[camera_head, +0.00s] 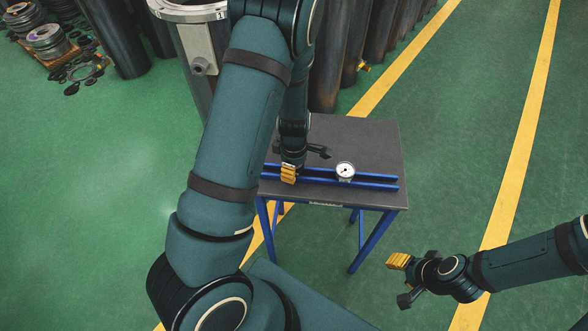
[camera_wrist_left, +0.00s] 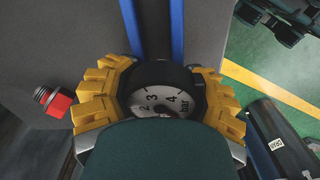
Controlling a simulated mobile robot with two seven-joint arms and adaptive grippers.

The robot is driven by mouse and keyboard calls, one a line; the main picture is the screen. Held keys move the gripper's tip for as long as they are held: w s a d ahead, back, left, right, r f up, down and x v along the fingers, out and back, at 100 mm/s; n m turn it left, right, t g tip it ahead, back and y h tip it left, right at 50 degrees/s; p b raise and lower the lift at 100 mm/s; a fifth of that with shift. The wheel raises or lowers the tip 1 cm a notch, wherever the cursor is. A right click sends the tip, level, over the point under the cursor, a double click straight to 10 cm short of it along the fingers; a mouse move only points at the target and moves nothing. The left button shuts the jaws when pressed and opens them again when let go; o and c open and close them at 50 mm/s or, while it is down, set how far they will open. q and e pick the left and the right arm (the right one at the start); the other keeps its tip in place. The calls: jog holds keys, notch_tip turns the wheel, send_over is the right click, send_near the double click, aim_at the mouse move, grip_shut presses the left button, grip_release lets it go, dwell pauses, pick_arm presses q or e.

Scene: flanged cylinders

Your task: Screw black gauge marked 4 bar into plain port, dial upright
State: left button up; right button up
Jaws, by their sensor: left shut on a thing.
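My left gripper (camera_head: 289,174) is over the blue rails on the small table. In the left wrist view its yellow fingers (camera_wrist_left: 155,98) are shut around a black-rimmed gauge (camera_wrist_left: 184,76) with a white dial. The dial shows 2, 3, 4 and "bar"; its lower part is hidden by my gripper. I cannot tell whether the gauge still touches the rails. A grey port (camera_head: 200,66) sticks out of the side of a metal flanged cylinder (camera_head: 188,14) behind the table. My right gripper (camera_head: 399,262) hangs in front of the table at the right; its finger gap does not show.
Another white-dial gauge (camera_head: 345,170) stands at the blue rails (camera_head: 375,186) to the right. A red fitting (camera_wrist_left: 52,101) lies at the table's (camera_head: 365,140) edge in the left wrist view. Dark cylinders stand behind the table. A pallet of flanges (camera_head: 48,40) is far left.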

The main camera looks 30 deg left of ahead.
pick_arm(q)
jog(key=shift+s+d+f, duration=0.1)
jog(key=shift+f, duration=0.15)
jog(key=shift+s+f, duration=0.1)
jog(key=o, duration=1.4)
jog(key=shift+f, duration=0.15)
jog(key=shift+w, duration=0.3)
jog(key=shift+s, duration=0.15)
